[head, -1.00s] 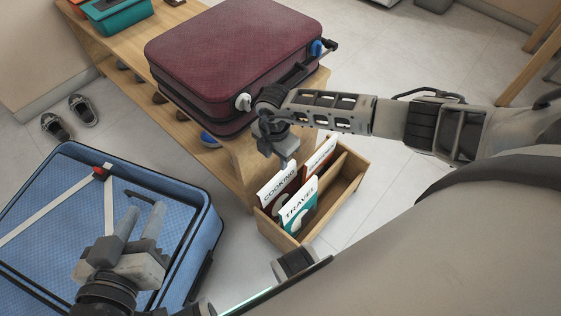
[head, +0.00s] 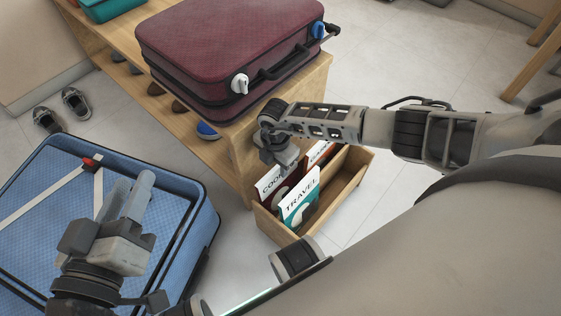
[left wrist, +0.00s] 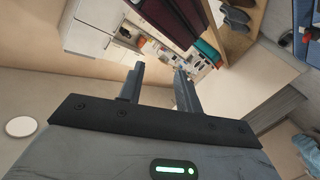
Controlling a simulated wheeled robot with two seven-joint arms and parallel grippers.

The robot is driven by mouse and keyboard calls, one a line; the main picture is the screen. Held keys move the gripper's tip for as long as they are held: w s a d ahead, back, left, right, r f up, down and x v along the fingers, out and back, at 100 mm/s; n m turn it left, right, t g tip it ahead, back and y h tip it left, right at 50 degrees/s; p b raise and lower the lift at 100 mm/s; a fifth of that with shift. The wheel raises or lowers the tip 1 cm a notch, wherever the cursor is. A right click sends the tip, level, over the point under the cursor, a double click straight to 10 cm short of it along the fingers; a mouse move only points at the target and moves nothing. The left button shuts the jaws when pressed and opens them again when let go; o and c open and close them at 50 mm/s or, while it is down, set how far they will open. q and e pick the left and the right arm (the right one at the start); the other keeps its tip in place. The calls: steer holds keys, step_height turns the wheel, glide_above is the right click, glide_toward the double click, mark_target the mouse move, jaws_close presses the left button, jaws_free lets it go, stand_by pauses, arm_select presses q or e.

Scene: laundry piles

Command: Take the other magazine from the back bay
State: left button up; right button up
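A wooden magazine rack (head: 287,233) stands on the floor at the end of the bench. A white magazine lettered COOKING (head: 266,185) and a teal and white TRAVEL magazine (head: 299,203) stand upright in its left part. Another magazine with a red and white cover (head: 319,152) shows behind them, partly hidden by my right gripper. My right gripper (head: 286,170) points down at the tops of the magazines; its fingertips are hard to make out. My left gripper (head: 132,185) is open and empty above the blue suitcase; its parted fingers show in the left wrist view (left wrist: 158,80).
The open blue suitcase (head: 190,215) lies at left. A closed maroon suitcase (head: 225,50) lies on the wooden bench (head: 225,165), close beside my right gripper. Shoes (head: 62,108) stand on the floor at left. The rack's right part (head: 348,180) looks empty, with clear floor beyond it.

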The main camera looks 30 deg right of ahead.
jaws_close()
steer(key=shift+r, duration=0.2)
